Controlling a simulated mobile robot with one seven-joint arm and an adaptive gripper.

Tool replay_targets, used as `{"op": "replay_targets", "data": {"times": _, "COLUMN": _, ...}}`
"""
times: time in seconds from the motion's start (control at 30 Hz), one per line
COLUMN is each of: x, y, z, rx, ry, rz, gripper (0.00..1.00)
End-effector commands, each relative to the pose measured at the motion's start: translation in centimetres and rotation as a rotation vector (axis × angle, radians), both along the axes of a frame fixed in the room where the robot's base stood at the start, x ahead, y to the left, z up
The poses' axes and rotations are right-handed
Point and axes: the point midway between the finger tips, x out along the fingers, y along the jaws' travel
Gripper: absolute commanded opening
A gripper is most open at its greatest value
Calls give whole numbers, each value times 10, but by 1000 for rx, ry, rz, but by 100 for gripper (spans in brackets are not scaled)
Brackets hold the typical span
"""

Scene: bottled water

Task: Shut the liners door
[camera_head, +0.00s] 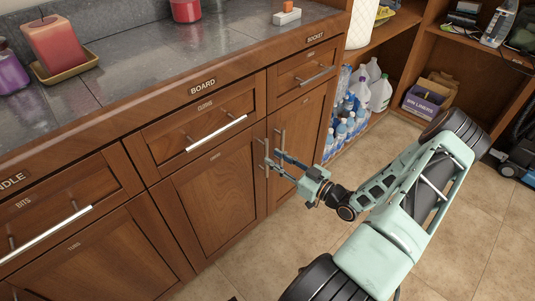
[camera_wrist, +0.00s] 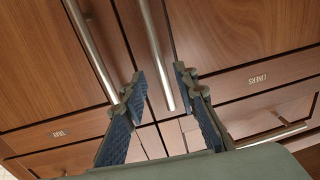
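The liners door (camera_wrist: 240,30) is the brown panel on the right of the wrist view, with an upside-down "LINERS" label. In the head view it appears to be the wide lower door (camera_head: 210,200) left of my gripper. It looks flush or nearly so; I cannot tell if a small gap shows. A long metal bar handle (camera_wrist: 154,45), apparently this door's, runs between my fingers. My gripper (camera_head: 272,158) is at the paired handles, its fingers apart in the wrist view (camera_wrist: 160,82). Whether a finger touches the handle is unclear.
A second bar handle (camera_wrist: 92,50) is close beside the left finger, on the neighbouring door (camera_wrist: 40,60). Drawers with bar handles (camera_head: 215,133) sit above the doors, below the stone counter (camera_head: 130,70). Water bottles (camera_head: 348,125) stand right of the cabinet. The tiled floor (camera_head: 245,265) in front is clear.

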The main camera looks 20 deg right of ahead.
Motion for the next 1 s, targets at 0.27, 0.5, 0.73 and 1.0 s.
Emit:
{"op": "replay_targets", "data": {"times": 0.27, "x": -49, "y": -23, "z": 0, "rx": 1, "ry": 0, "rz": -1, "gripper": 27}}
{"op": "replay_targets", "data": {"times": 0.5, "x": -64, "y": -30, "z": 1, "rx": 2, "ry": -1, "rz": 0, "gripper": 27}}
{"op": "replay_targets", "data": {"times": 0.73, "x": -65, "y": -30, "z": 0, "rx": 1, "ry": 0, "rz": 1, "gripper": 27}}
{"op": "replay_targets", "data": {"times": 1.0, "x": -64, "y": -30, "z": 1, "rx": 0, "ry": 1, "rz": 1, "gripper": 27}}
